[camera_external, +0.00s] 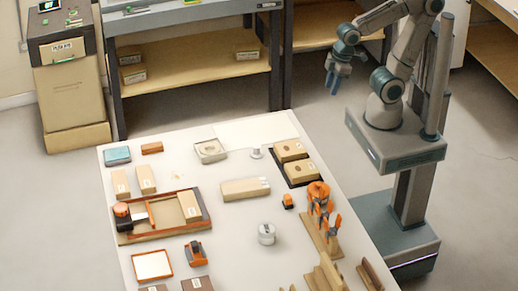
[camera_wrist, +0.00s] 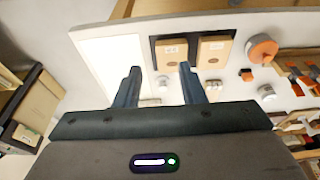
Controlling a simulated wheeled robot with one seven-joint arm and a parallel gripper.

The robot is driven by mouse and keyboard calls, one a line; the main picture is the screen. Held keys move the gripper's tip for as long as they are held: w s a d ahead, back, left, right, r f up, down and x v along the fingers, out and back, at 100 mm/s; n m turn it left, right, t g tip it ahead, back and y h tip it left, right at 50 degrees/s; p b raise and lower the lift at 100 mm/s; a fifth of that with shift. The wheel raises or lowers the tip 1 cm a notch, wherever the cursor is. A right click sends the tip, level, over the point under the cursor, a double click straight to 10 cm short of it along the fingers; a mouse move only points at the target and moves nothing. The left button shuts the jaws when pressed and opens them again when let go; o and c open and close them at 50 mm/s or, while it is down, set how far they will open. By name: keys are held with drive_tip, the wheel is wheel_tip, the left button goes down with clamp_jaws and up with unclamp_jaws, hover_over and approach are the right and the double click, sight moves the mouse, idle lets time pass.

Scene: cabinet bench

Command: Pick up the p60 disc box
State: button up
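Two tan cardboard boxes, a nearer-to-back one (camera_external: 290,150) and a front one (camera_external: 302,171), lie side by side on a black tray (camera_external: 318,180) at the table's right back. They also show in the wrist view as a left box (camera_wrist: 172,52) and a right box (camera_wrist: 213,50), each with a white label and a dark round mark. The print is too small to read, so I cannot tell which, if either, is the p60 disc box. My gripper (camera_external: 334,88) hangs off the table's right back side, apart from the boxes. In the wrist view my gripper (camera_wrist: 160,70) is open and empty.
A pale box with a round mark (camera_external: 210,150) and a long tan box (camera_external: 245,189) lie on the white table. Two small tan boxes, a wooden-framed tray (camera_external: 128,238) and orange-handled tools (camera_external: 320,205) stand around. A bare white patch (camera_external: 255,130) lies at the back.

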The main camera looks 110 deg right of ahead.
drive_tip(key=o, duration=1.4)
drive_tip(key=t+b, duration=0.2)
drive_tip(key=b, duration=0.1)
hover_over(210, 149)
drive_tip(key=s, duration=0.3)
drive_tip(key=shift+n, duration=0.4)
drive_tip(key=f, duration=1.8)
drive_tip(key=shift+w+d, duration=0.2)
drive_tip(key=shift+d, duration=0.15)
drive_tip(key=shift+a+p+x, duration=0.2)
drive_tip(key=shift+p+x, duration=0.5)
drive_tip(key=shift+x, duration=1.95)
